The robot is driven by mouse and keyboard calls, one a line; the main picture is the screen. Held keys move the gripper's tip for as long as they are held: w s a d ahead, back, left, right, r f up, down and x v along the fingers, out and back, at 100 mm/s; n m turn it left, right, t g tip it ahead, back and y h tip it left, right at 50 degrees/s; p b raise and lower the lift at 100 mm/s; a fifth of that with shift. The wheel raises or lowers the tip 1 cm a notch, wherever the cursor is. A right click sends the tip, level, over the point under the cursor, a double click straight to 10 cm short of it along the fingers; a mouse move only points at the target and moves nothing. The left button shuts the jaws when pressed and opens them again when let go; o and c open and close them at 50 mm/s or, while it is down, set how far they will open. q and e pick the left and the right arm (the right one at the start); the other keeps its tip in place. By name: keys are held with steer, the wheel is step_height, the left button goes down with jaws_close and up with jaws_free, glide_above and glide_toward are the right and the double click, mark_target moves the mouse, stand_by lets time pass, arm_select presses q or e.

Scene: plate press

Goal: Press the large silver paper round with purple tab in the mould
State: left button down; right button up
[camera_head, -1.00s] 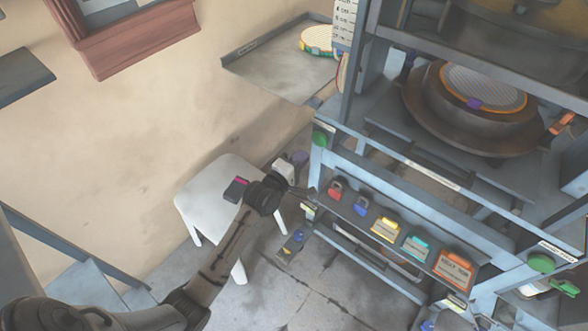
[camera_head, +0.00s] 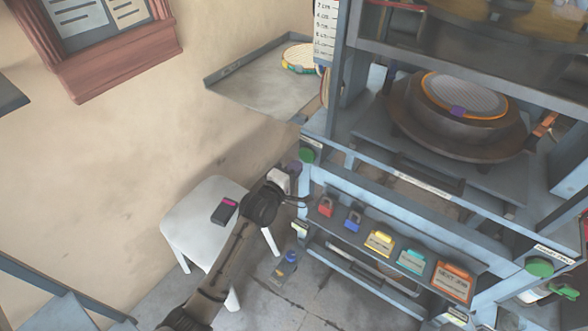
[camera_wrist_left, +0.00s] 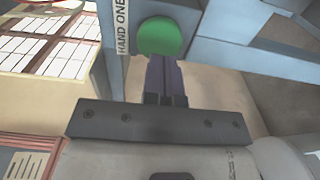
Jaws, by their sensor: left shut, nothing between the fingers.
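The silver paper round (camera_head: 465,92) with a purple tab (camera_head: 458,111) lies in the round dark mould (camera_head: 440,123) on the press; an orange rim shows around it. My left gripper (camera_head: 295,166) is shut and empty at the press's left front corner. Its fingers point up towards the left green button (camera_head: 310,151). In the left wrist view the fingers (camera_wrist_left: 166,65) end just below or against this green button (camera_wrist_left: 160,37), labelled HAND ONE; I cannot tell whether they touch. A second green button (camera_head: 540,267) sits at the right front corner. My right gripper is not in view.
A grey side tray (camera_head: 240,82) holds a stack of rounds (camera_head: 299,58). A white stool (camera_head: 185,225) with a dark box (camera_head: 224,211) stands left of the press.

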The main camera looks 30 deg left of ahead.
mark_target(305, 157)
arm_select(q)
steer(key=shift+w, duration=1.05)
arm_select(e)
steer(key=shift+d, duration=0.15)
arm_select(q)
steer(key=shift+w, duration=0.55)
steer(key=shift+s+r, duration=0.1)
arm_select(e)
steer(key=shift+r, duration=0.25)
arm_select(q)
steer(key=shift+s+p, duration=0.15)
steer(key=shift+p, duration=0.4)
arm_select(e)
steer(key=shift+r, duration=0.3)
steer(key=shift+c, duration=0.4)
